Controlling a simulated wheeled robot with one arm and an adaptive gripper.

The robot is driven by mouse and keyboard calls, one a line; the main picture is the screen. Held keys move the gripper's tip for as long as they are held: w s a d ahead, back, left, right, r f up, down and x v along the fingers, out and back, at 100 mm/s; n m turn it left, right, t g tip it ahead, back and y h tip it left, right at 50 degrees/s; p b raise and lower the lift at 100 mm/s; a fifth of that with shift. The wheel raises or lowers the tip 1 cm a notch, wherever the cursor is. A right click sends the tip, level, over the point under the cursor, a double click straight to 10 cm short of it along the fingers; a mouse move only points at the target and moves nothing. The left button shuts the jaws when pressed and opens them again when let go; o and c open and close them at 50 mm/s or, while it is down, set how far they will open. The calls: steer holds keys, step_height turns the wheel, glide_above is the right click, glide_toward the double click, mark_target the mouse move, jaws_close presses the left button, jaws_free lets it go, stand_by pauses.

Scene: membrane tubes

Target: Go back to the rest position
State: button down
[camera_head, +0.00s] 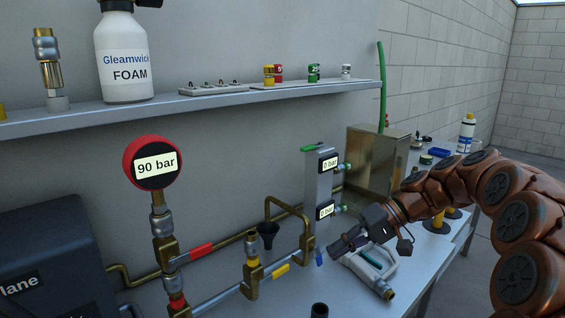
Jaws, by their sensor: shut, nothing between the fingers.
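My gripper (347,242) is at the end of my copper-coloured arm, which comes in from the right edge of the head view. It is shut and empty. It hangs above the white bench, in front of the grey block with two small displays (320,190), both reading 0 bar.
A red gauge (156,162) reading 90 bar stands on brass pipework at the left. A shelf (200,99) carries a Gleamwick foam bottle (122,55) and small coloured caps. A metal box (375,160) with a green hose stands behind my arm. Grey floor shows at the right.

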steer(key=s+a+f+g+h+p, duration=0.1)
steer(key=s+h+p, duration=0.15)
steer(key=s, duration=0.65)
steer(key=s+a+f+h+p, duration=0.1)
steer(key=s+a+h, duration=0.15)
steer(key=s, duration=0.65)
steer(key=s+d+f+m+h+p, duration=0.1)
steer(key=s+d+f+h, duration=0.1)
steer(key=s, duration=0.6)
steer(key=s+d+f+m+h+p, duration=0.1)
steer(key=s+d+f+h, duration=0.1)
steer(key=s+d+h, duration=0.2)
steer(key=s+d, duration=0.3)
steer(key=shift+s+d+t, duration=0.3)
steer(key=shift+s+t, duration=0.05)
steer(key=shift+t, duration=0.05)
steer(key=shift+d, duration=0.1)
